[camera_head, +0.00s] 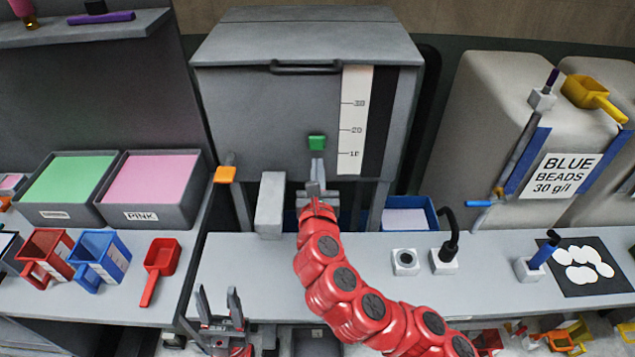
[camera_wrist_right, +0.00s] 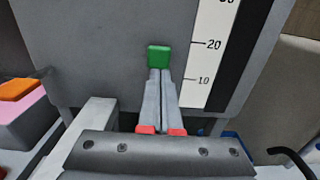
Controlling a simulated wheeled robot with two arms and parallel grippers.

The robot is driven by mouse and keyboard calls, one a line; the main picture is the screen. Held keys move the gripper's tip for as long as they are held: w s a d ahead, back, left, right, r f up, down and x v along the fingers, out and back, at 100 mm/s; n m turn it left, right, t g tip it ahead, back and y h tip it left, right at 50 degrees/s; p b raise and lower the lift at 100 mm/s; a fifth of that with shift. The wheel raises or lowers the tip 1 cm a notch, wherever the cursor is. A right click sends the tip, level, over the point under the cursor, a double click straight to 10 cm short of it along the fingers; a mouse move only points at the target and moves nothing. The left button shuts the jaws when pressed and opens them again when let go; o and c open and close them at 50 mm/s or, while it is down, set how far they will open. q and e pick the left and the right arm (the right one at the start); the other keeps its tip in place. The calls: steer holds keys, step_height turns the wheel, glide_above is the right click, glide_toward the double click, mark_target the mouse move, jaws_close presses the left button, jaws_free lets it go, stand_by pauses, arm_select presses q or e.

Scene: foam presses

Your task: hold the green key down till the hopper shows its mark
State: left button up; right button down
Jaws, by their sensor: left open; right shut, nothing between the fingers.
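The green key (camera_head: 317,143) is on the front face of the grey hopper (camera_head: 262,112), left of its white scale (camera_head: 355,118) marked 10, 20 and 30. My right gripper (camera_head: 317,166) is shut and empty, its fingertips at the key's lower edge. In the right wrist view the closed fingertips (camera_wrist_right: 160,73) meet the bottom of the green key (camera_wrist_right: 159,56); I cannot tell whether they press it. A black strip (camera_head: 382,120) runs beside the scale; no clear level line shows on the scale. My left gripper (camera_head: 219,305) is open and empty, low at the bench's front edge.
An orange-tipped lever (camera_head: 225,174) and a grey block (camera_head: 270,204) stand left of my right gripper. A blue tray (camera_head: 432,210) and a black hooked spout (camera_head: 448,245) are to the right. Scoops (camera_head: 162,262) and bins of green and pink beads (camera_head: 150,180) lie left.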

mark_target(319, 142)
steer(key=w+p, duration=0.1)
steer(key=w, duration=0.3)
steer(key=shift+w+p, duration=0.35)
steer(key=shift+w, duration=0.15)
steer(key=shift+w, duration=0.1)
steer(key=shift+w+a, duration=0.1)
steer(key=shift+w, duration=0.45)
steer(key=shift+w+r, duration=0.1)
steer(key=shift+r, duration=0.25)
steer(key=shift+w, duration=0.1)
steer(key=shift+r, duration=0.35)
stand_by(0.6)
steer(key=shift+d+f, duration=0.25)
stand_by(4.8)
